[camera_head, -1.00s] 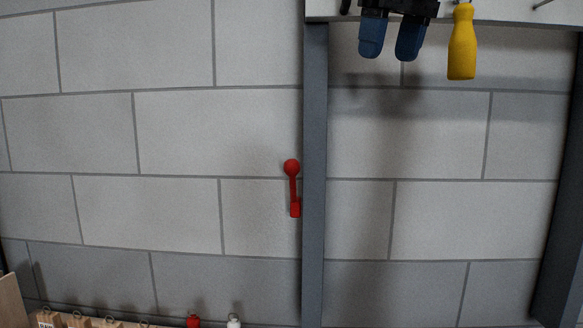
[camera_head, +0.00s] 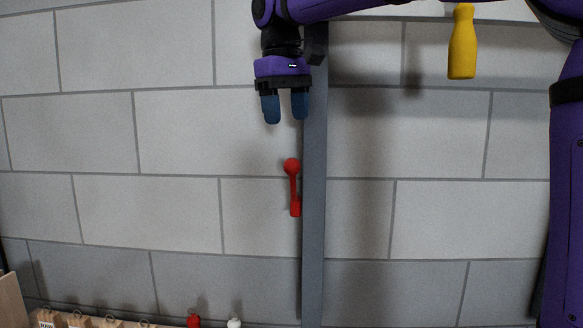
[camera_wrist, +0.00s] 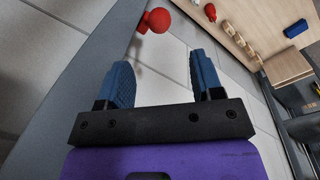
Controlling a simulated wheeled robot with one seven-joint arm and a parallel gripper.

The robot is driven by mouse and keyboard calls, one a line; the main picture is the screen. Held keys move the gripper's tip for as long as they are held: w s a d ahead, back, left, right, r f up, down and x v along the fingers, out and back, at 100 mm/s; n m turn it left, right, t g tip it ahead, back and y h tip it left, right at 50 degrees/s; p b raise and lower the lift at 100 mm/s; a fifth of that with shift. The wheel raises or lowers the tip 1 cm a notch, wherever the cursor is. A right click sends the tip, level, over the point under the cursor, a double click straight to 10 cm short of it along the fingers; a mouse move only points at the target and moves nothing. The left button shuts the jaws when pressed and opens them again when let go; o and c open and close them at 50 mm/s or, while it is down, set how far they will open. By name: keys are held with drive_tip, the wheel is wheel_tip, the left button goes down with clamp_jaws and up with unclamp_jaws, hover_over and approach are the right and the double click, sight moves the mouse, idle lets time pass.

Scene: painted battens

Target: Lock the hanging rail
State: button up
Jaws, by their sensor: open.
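A red lever (camera_head: 293,187) with a round knob at its top end stands upright beside the left side of a grey vertical post (camera_head: 314,150) in the head view. I cannot tell which part here is the hanging rail.
Wooden blocks with hooks (camera_head: 80,319), a red item (camera_head: 193,321) and a white item (camera_head: 234,323) line the bottom left. The block wall left of the post is clear.

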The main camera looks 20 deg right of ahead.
sight(292, 167)
drive_tip(key=f, duration=0.7)
drive_tip(key=d+f, duration=0.1)
drive_tip(key=f, duration=0.3)
drive_tip(key=shift+w+d, duration=0.1)
drive_tip(key=shift+w, duration=0.1)
clamp_jaws()
